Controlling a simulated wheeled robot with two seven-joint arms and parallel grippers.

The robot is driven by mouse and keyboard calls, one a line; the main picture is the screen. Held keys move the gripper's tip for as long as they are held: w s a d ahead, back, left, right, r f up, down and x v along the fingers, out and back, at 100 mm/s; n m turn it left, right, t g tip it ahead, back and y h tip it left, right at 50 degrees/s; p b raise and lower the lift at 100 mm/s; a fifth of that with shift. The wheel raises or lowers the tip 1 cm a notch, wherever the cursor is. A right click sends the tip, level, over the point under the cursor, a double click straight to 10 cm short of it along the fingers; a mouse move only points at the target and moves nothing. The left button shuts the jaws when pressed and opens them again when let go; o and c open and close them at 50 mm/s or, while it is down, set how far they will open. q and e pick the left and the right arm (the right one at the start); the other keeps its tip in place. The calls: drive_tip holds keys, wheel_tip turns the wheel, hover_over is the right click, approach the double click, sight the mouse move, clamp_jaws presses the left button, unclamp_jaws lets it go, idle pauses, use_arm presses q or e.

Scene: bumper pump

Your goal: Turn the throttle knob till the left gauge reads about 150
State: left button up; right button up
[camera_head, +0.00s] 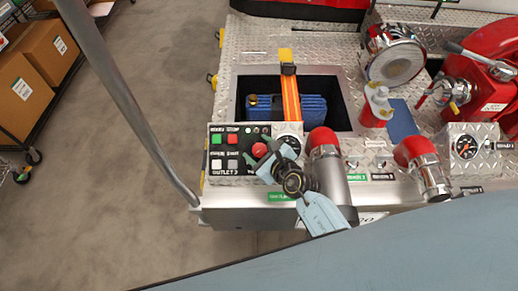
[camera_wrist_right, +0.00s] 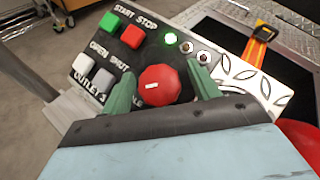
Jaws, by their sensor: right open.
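The red round throttle knob (camera_head: 259,149) sits on the black control panel (camera_head: 217,165) at the middle. In the right wrist view the red knob (camera_wrist_right: 160,84) shows between two green fingertips, with a small white label on it. My right gripper (camera_head: 267,156) is open at the knob, one finger on each side. I cannot tell whether the fingers touch it. The left gauge (camera_head: 290,141) is right of the knob, partly covered by my gripper; its reading is not legible. My left gripper is out of view.
Red-collared pipes (camera_head: 324,143) stand close to the right of my gripper. Another gauge (camera_head: 466,147) is farther right. A recess with a blue case (camera_head: 312,108) lies behind.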

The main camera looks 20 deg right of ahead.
drive_tip(key=shift+c, duration=0.9)
drive_tip(key=c, duration=0.8)
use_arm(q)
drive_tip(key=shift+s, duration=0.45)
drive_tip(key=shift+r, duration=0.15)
use_arm(e)
drive_tip(key=shift+m, duration=0.3)
drive_tip(key=shift+m+t+h+p, duration=0.55)
drive_tip(key=shift+m+h, duration=0.25)
drive_tip(key=shift+m, duration=0.2)
drive_tip(key=m+h, duration=0.2)
drive_tip(key=m, duration=0.1)
drive_tip(key=shift+t, duration=0.25)
drive_tip(key=m+h, duration=0.3)
drive_tip(key=shift+f, duration=0.15)
use_arm(q)
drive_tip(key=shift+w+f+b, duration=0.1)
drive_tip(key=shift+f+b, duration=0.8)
drive_tip(key=shift+b, duration=0.35)
use_arm(e)
drive_tip(key=shift+d+m+g+h, duration=0.1)
drive_tip(key=shift+m+g+h, duration=0.2)
drive_tip(key=shift+m+h, duration=0.95)
drive_tip(key=shift+m+g+h, duration=0.3)
drive_tip(key=shift+m+h, duration=0.45)
drive_tip(key=shift+m, duration=1)
